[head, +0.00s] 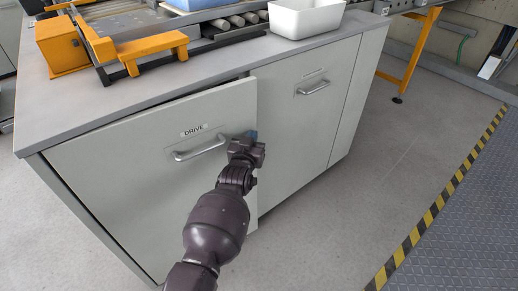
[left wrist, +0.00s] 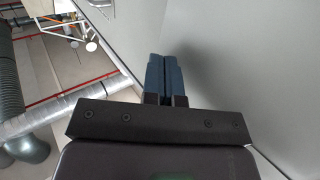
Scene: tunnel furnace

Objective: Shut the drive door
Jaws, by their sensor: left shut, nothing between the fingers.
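The drive door (head: 130,165) is a pale grey cabinet door with a DRIVE label and a bar handle (head: 200,149). It stands slightly ajar: its right edge sticks out a little from the cabinet front, with a dark gap under the worktop. My left gripper (head: 252,135) is just right of the handle, near the door's right edge, and not on the handle. Its blue fingers (left wrist: 164,77) are shut and empty in the left wrist view, close to a pale grey panel (left wrist: 245,70). I cannot tell whether they touch it. My right gripper is not in view.
A second closed door (head: 305,110) with a handle is to the right. The grey worktop (head: 150,112) above carries an orange bracket (head: 140,50), rollers and a white bin (head: 305,17). The floor (head: 350,215) at right is clear up to a yellow-black strip (head: 440,200).

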